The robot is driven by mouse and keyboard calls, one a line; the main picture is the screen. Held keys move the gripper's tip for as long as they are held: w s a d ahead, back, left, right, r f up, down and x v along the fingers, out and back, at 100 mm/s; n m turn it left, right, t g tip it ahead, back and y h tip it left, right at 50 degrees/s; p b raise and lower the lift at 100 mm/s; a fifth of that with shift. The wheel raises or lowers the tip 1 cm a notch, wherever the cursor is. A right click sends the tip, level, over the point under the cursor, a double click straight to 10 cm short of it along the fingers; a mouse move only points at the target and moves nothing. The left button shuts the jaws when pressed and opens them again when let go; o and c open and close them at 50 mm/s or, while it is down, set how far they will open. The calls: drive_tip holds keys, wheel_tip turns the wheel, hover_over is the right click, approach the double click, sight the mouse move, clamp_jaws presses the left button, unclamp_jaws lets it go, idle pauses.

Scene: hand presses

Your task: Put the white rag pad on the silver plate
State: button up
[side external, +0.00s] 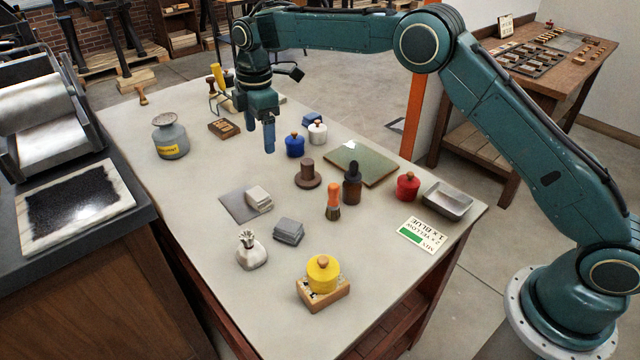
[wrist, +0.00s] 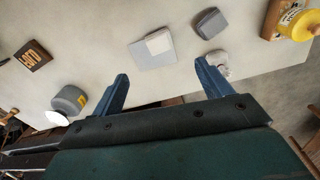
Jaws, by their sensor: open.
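The white rag pad (side external: 258,198) is a pale, folded, layered block. It lies on the flat silver-grey plate (side external: 236,207), over its right part. The wrist view also shows the pad (wrist: 159,42) on the plate (wrist: 143,60), close to one edge; whether it overhangs slightly I cannot tell. My gripper (side external: 260,143) points down with its blue fingers apart and nothing between them. It is raised above the table, behind the pad and plate in the side view, and not touching them. Both fingers of my gripper (wrist: 161,72) show in the wrist view.
A darker grey folded pad (side external: 289,231) and a pale tied pouch (side external: 251,250) stand nearer the camera. A brown hat-shaped piece (side external: 308,174), a dark bottle (side external: 352,183) and an orange-handled brush (side external: 333,202) stand to the right. A grey jar (side external: 170,137) stands left.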

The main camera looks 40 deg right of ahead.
drive_tip(key=s+d+r+m+t, duration=0.1)
drive_tip(key=s+d+r+m, duration=0.35)
drive_tip(key=s+r, duration=0.5)
drive_tip(key=s+d+r+m+t, duration=0.2)
drive_tip(key=s+d+r+m, duration=0.25)
drive_tip(key=s+r, duration=0.5)
drive_tip(key=s+d+f+m, duration=0.1)
drive_tip(key=s+f+m, duration=0.1)
drive_tip(key=s, duration=0.6)
drive_tip(key=s+d+f+m+t, duration=0.1)
drive_tip(key=s+d+f+m, duration=0.1)
drive_tip(key=s, duration=0.6)
drive_tip(key=s+d+f+m+t, duration=0.1)
drive_tip(key=s+d+f+m, duration=0.1)
drive_tip(key=s, duration=0.6)
drive_tip(key=shift+s+f+m, duration=0.2)
drive_tip(key=shift+f+m, duration=0.2)
drive_tip(key=shift+m, duration=0.2)
